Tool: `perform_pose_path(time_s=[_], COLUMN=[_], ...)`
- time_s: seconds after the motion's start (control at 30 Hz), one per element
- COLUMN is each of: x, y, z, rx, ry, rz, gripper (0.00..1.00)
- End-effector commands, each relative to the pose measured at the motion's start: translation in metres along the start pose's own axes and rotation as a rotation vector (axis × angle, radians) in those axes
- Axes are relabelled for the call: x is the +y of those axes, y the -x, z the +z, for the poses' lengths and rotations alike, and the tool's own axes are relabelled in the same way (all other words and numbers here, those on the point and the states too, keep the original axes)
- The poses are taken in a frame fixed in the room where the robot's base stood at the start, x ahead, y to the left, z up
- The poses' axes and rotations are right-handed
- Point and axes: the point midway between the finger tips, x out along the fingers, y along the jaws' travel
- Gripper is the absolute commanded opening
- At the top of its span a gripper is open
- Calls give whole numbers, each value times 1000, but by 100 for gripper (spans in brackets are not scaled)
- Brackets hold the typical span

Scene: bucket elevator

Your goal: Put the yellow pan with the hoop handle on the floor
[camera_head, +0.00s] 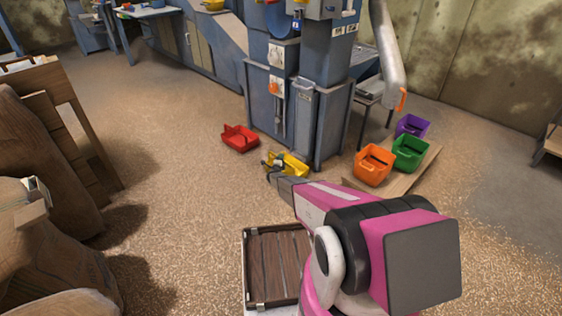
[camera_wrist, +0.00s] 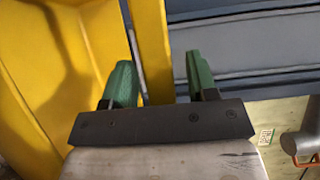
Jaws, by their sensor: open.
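The yellow pan (camera_head: 293,162) shows in the head view low at the foot of the blue machine, partly hidden by my gripper. I cannot tell whether its underside touches the floor. In the wrist view the yellow pan (camera_wrist: 80,60) fills the left side, very close. My gripper (camera_wrist: 158,62) has its two green fingers apart, with a yellow strip of the pan and a thin grey rod showing between or behind them. The rod may be the hoop handle; I cannot tell. In the head view my gripper (camera_head: 271,168) is at the pan's left side.
A red pan (camera_head: 240,138) lies on the floor left of the blue machine (camera_head: 325,95). Orange (camera_head: 372,167), green (camera_head: 410,153) and purple (camera_head: 412,126) buckets stand on a wooden board at right. Brown floor (camera_head: 185,165) is clear to the left. Sacks (camera_head: 40,235) stand far left.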

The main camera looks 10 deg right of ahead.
Motion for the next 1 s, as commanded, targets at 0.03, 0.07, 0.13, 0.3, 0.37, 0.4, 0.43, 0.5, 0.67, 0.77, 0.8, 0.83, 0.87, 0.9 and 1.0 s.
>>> perform_pose_path(time_s=[0.03, 0.07, 0.13, 0.3, 0.37, 0.4, 0.43, 0.5, 0.67, 0.77, 0.8, 0.83, 0.87, 0.9, 1.0], x=[-1, -1, -3, -4, -4, -4, -4, -4, -4, -4, -4, -4, -4, -5, -18], y=[0, 0, 1, 18, 27, 34, 39, 54, 87, 104, 109, 112, 115, 118, 123], z=[0, 0, 0, -1, -1, -1, -1, -1, -1, -1, 0, 0, 0, 0, 0], rx=[0, 0, 0, -1, -1, -1, -1, -1, -1, -1, -1, -1, -1, -3, -29], ry=[0, 0, 0, 0, 0, 0, 0, 0, 0, 0, 0, 0, 1, 3, 24], rz=[0, 0, 0, 0, 1, 1, 1, 1, 1, 0, 0, 0, 0, 2, 22], gripper=[53, 53, 53, 53, 53, 53, 53, 53, 53, 53, 53, 53, 53, 53, 53])
